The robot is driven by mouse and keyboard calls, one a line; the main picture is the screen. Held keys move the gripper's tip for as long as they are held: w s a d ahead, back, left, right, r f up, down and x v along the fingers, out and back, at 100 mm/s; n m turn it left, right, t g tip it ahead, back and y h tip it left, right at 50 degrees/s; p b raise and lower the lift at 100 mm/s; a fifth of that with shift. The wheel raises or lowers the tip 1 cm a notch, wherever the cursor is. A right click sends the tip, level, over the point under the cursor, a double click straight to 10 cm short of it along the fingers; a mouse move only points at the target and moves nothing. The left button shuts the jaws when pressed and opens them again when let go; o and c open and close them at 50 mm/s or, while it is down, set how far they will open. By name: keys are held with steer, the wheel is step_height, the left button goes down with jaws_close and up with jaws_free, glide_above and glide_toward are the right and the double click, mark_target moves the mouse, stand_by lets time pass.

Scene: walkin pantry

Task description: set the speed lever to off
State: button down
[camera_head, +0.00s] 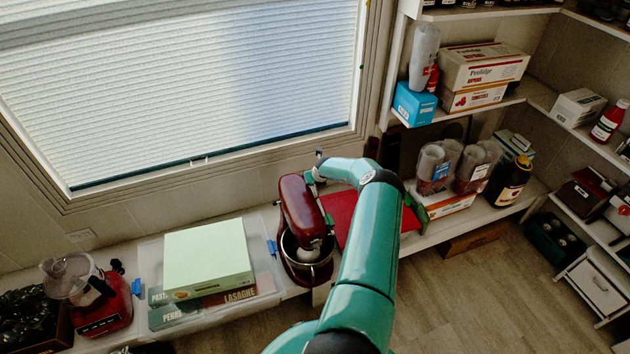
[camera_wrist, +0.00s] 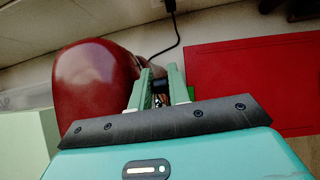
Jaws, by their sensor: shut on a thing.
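The dark red stand mixer (camera_head: 300,212) stands on the low shelf under the window, with its metal bowl (camera_head: 306,262) below the head. In the wrist view the mixer's rounded red head (camera_wrist: 92,85) fills the left of the picture. My gripper (camera_head: 313,178) is at the mixer's rear right side. In the wrist view my gripper's two green fingers (camera_wrist: 158,88) are closed around a small dark part beside the mixer head, which looks like the speed lever (camera_wrist: 162,85). The fingers hide much of it, and its setting cannot be read.
A red mat or board (camera_head: 345,215) lies right of the mixer. A pale green box (camera_head: 207,258) and a red food processor (camera_head: 103,305) are to the left. A black cord (camera_wrist: 177,40) runs behind the fingers. The wood floor (camera_head: 500,300) at right is clear.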

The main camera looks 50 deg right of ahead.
steer(key=shift+w+f, duration=0.1)
steer(key=shift+f, duration=0.05)
stand_by(0.3)
steer(key=c, duration=1.6)
jaws_free()
steer(key=shift+r, duration=0.55)
steer(key=v, duration=1.3)
steer(key=shift+w+d, duration=0.1)
